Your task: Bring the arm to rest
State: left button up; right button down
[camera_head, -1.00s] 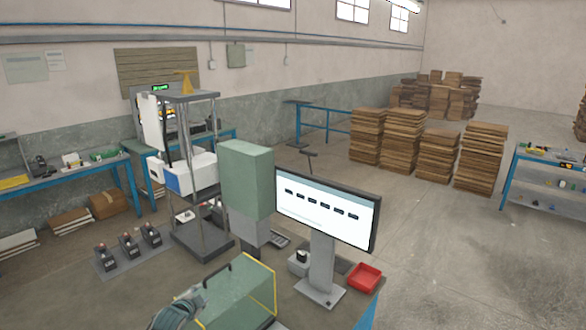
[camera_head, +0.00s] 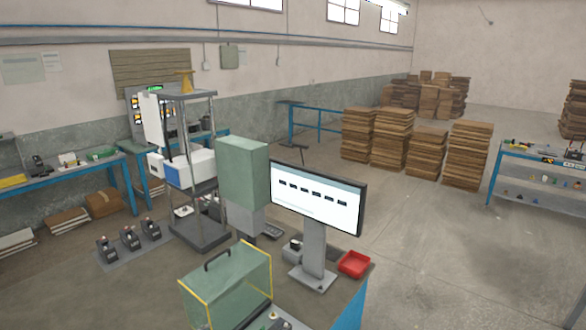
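Neither of my grippers and no part of my arms shows in the head view. Three black battery-like units stand in a slanting row on a grey mat (camera_head: 112,266) at the left of the near table: a front one (camera_head: 108,250), a middle one (camera_head: 130,238) and a back one (camera_head: 151,229). A green see-through case (camera_head: 228,285) with yellow edges and a black handle stands at the front. Beside it, a pale tray (camera_head: 285,322) with small dark items is cut off by the bottom edge.
A monitor (camera_head: 318,204) and a red bin (camera_head: 354,264) stand at the table's right. A grey-green cabinet (camera_head: 243,172) and a shelved rack (camera_head: 205,235) stand behind the case. Stacked brown boards (camera_head: 393,138) stand farther back.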

pick_arm(q)
jog(key=s+d+f+n+g, duration=0.25)
jog(key=s+f, duration=0.35)
jog(key=s, duration=0.3)
jog(key=s+d+f+n+g, duration=0.1)
jog(key=s+d+f, duration=0.35)
jog(key=s, duration=0.35)
jog(key=s+a+f+n+g, duration=0.1)
jog(key=s+f+n+g, duration=0.15)
jog(key=s, duration=0.95)
jog(key=s+a+f+n+g, duration=0.1)
jog(key=s+n, duration=0.2)
jog(key=s, duration=1)
notch_tip(320, 180, down, 26)
jog(key=s+g, duration=0.1)
jog(key=s, duration=0.1)
jog(key=s+a+f+g+y, duration=0.1)
jog(key=s+a+f, duration=0.2)
jog(key=s+f, duration=1.3)
jog(key=shift+s+f+g, duration=0.3)
jog(key=shift+s, duration=0.45)
